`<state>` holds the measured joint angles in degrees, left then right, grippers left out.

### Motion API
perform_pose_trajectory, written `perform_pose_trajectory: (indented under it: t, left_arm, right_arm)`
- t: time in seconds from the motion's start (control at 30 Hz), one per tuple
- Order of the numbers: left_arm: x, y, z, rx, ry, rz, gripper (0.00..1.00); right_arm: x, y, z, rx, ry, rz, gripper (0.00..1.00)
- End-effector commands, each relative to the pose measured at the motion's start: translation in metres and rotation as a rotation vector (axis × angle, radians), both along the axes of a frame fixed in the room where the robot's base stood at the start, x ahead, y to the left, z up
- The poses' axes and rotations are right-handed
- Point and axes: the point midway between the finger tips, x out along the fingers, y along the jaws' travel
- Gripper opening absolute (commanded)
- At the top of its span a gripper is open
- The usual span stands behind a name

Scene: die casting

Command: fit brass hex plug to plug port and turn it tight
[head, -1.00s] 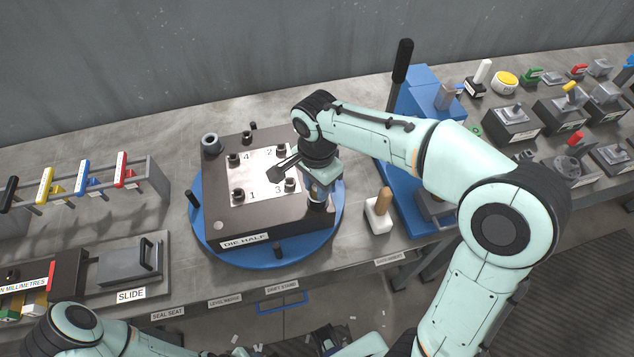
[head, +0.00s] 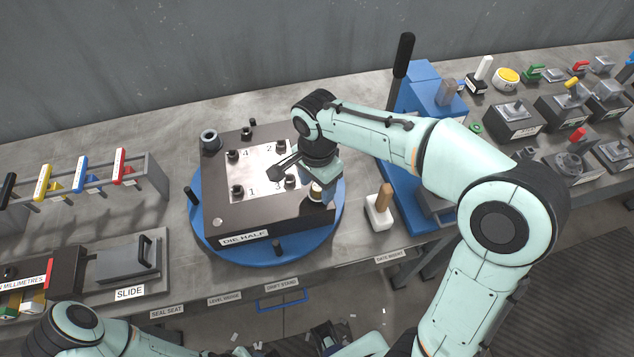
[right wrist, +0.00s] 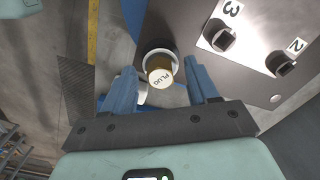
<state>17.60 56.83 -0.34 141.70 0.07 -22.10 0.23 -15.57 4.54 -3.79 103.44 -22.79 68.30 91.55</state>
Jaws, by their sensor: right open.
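The brass hex plug (right wrist: 160,74), with a pale cap marked PLUG, sits in the mouth of the round plug port (right wrist: 150,46) at a corner of the die half in the right wrist view. In the head view the plug's pale top (head: 316,187) shows at the die's right front corner, partly hidden by my gripper. My right gripper (right wrist: 163,88) is open, with its blue fingers apart on either side of the plug and a gap on each side. In the head view the right gripper (head: 325,190) is over that corner. How deep the plug sits is unclear. My left gripper is out of view.
The die half (head: 265,222) stands on a blue round turntable (head: 225,252) with upright pegs. A wooden-handled mallet-like tool (head: 380,212) and a blue lever press (head: 395,170) stand to the right. A slide (head: 130,262) and coloured levers (head: 85,180) are at left.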

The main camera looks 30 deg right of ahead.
Motion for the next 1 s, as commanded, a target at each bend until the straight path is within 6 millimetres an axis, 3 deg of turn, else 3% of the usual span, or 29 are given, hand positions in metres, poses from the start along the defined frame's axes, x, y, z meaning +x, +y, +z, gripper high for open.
perform_pose_trajectory:
  t: [0.17,0.4,0.6,0.8,1.0]
  left_arm:
    - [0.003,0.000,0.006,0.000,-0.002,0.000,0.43]
    - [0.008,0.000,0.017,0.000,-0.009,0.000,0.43]
    - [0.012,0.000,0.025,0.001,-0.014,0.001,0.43]
    - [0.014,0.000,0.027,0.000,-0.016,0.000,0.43]
    - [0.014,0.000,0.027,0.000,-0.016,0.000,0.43]
  right_arm:
    - [0.001,0.000,0.029,0.002,-0.007,0.000,0.59]
    - [0.001,0.000,0.085,0.002,-0.007,0.001,0.59]
    - [0.001,0.000,0.118,0.001,-0.004,0.001,0.59]
    - [0.001,0.000,0.131,0.001,-0.002,0.001,0.59]
    - [0.000,0.000,0.131,0.001,-0.002,0.001,0.59]
